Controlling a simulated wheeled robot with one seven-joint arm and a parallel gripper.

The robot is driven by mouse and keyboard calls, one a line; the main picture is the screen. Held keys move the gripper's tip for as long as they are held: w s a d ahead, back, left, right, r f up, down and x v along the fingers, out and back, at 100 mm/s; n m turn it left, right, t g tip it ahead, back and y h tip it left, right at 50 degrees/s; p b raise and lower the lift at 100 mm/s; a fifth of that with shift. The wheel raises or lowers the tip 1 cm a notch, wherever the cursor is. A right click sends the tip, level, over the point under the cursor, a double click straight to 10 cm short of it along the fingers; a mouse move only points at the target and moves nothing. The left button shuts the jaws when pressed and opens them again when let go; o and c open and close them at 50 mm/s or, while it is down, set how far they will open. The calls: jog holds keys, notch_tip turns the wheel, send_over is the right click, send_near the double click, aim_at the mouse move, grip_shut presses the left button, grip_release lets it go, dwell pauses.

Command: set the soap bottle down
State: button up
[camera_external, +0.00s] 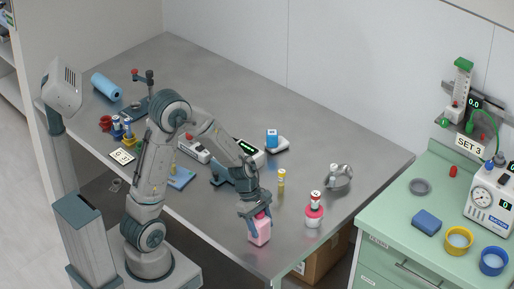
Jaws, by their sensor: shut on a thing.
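The soap bottle (260,232) is pink and looks upright near the front edge of the grey metal table (330,118). My gripper (257,211) is above it with its fingers around the bottle's upper part, shut on it. The fingers partly hide the bottle's top. I cannot tell whether the bottle's base touches the table top or hangs just above it.
A yellow vial (281,180) stands behind my gripper. The table's front edge is close. A green cabinet (400,215) stands at the right.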

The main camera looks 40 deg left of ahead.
jog(key=shift+f, duration=0.1)
jog(key=o, duration=1.2)
jog(key=shift+o, duration=0.2)
